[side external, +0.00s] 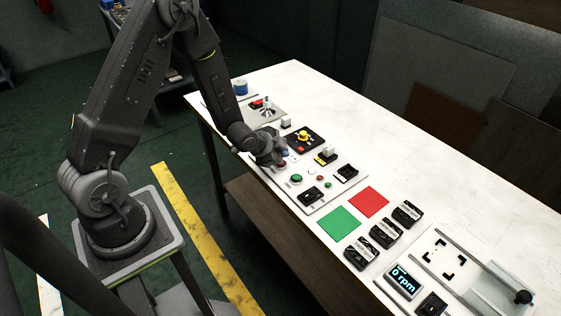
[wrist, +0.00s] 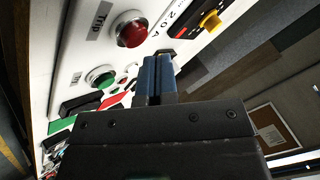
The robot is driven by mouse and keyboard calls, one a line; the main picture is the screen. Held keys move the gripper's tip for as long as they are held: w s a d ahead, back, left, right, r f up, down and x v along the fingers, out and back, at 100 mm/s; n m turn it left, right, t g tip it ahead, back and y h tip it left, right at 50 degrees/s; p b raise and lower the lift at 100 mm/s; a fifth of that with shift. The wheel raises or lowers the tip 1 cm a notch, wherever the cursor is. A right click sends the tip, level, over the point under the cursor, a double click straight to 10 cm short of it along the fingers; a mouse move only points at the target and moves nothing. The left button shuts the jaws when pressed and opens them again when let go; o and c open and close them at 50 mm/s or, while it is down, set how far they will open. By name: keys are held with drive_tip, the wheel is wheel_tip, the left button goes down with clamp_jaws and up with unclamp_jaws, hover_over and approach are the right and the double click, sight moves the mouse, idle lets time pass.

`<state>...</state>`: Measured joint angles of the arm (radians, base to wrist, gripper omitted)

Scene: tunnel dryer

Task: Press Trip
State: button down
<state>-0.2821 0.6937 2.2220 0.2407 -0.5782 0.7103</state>
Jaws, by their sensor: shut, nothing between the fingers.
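The red Trip button (wrist: 131,29) is a domed cap in a pale ring on the white panel, with a "Trip" label (wrist: 97,19) beside it in the wrist view. In the side view the red button (side external: 282,163) shows only in part, close to my gripper (side external: 286,154). In the wrist view my gripper (wrist: 157,62) has its blue fingers shut together and empty. The fingertips are to the right of and below the red button in that picture and appear apart from it. The button does not look covered in the wrist view.
A green button (wrist: 100,77) sits beside the red one; it also shows in the side view (side external: 296,179). A yellow knob (side external: 304,136) on a black plate is behind the gripper. Red (side external: 369,201) and green (side external: 339,222) squares lie on the table to the right.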

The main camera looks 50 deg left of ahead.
drive_tip(key=shift+r, duration=2.5)
wheel_tip(320, 180, up, 8)
drive_tip(key=r+n, duration=0.1)
drive_tip(key=n, duration=0.1)
hover_over(278, 174)
drive_tip(key=s+d+r+n+g, duration=0.2)
drive_tip(key=s+d+r+n, duration=0.25)
drive_tip(key=s+r, duration=0.6)
drive_tip(key=s+d+r+n+g+h, duration=0.1)
drive_tip(key=s+d, duration=0.3)
drive_tip(key=s, duration=0.6)
drive_tip(key=shift+s+r+g, duration=0.25)
drive_tip(key=shift+r+g, duration=0.05)
drive_tip(key=shift+r, duration=0.55)
